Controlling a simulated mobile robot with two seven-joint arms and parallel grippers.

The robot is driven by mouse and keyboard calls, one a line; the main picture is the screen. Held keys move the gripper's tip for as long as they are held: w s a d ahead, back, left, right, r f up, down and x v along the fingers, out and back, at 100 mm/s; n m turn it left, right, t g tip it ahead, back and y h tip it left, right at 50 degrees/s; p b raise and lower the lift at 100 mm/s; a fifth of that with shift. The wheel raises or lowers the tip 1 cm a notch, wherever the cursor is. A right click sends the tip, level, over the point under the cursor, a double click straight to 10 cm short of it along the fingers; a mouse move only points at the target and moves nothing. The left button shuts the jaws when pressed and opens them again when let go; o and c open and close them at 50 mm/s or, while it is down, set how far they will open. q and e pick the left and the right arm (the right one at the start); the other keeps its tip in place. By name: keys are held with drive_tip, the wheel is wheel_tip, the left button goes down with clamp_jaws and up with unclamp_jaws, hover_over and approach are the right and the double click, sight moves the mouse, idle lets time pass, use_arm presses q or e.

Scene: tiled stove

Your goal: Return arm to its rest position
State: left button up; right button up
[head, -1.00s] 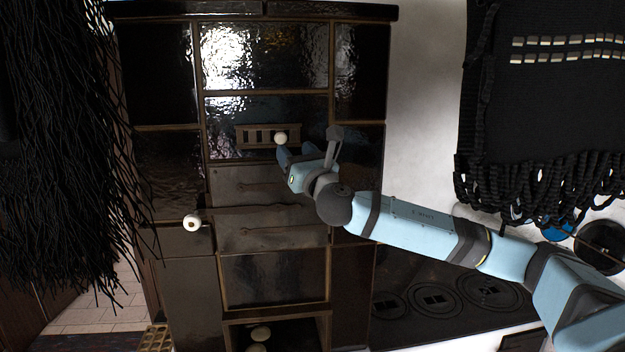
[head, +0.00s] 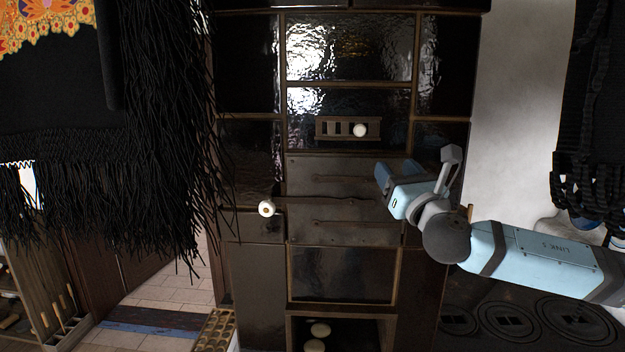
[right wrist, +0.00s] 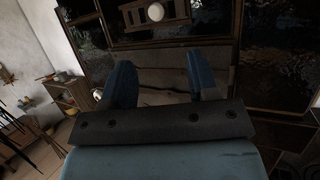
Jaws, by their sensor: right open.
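My right gripper (head: 396,170) is in front of the dark tiled stove (head: 350,270), just below and to the right of the slotted vent (head: 334,127) with its round white knob (head: 360,130). In the right wrist view the two blue fingers (right wrist: 157,82) stand wide apart with nothing between them. The vent's knob (right wrist: 155,12) shows beyond them at the top. The right arm (head: 540,255) reaches in from the right of the head view. My left gripper is not in view.
A second white knob (head: 267,208) juts from the stove's left side. Black fringed cloth hangs at the left (head: 150,130) and at the right edge (head: 590,130). Round hotplates (head: 575,320) lie below the arm. A dark opening with pale round things (head: 318,330) is at the stove's bottom.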

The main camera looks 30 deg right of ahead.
drive_tip(key=a+f+m+g+y+p, duration=0.1)
drive_tip(key=a+f+m+g+y, duration=0.35)
drive_tip(key=f, duration=0.95)
drive_tip(key=a+f+m+g+y, duration=0.15)
drive_tip(key=a+f+m, duration=0.5)
drive_tip(key=f, duration=0.85)
drive_tip(key=s+a+f+m+g, duration=0.1)
drive_tip(key=s+a+f+m, duration=0.3)
drive_tip(key=s+f+m, duration=0.2)
drive_tip(key=s+a+f+m+g, duration=0.2)
drive_tip(key=s+a+f+m, duration=0.2)
drive_tip(key=s+f+m, duration=0.3)
drive_tip(key=s+a+f+m+g+p, duration=0.1)
drive_tip(key=s+a+f+m, duration=0.4)
drive_tip(key=s+f, duration=0.5)
wheel_tip(320, 180, down, 4)
drive_tip(key=shift+s+f+m+g+y, duration=0.1)
drive_tip(key=shift+s+m+g+y, duration=0.25)
drive_tip(key=shift+m+g, duration=0.55)
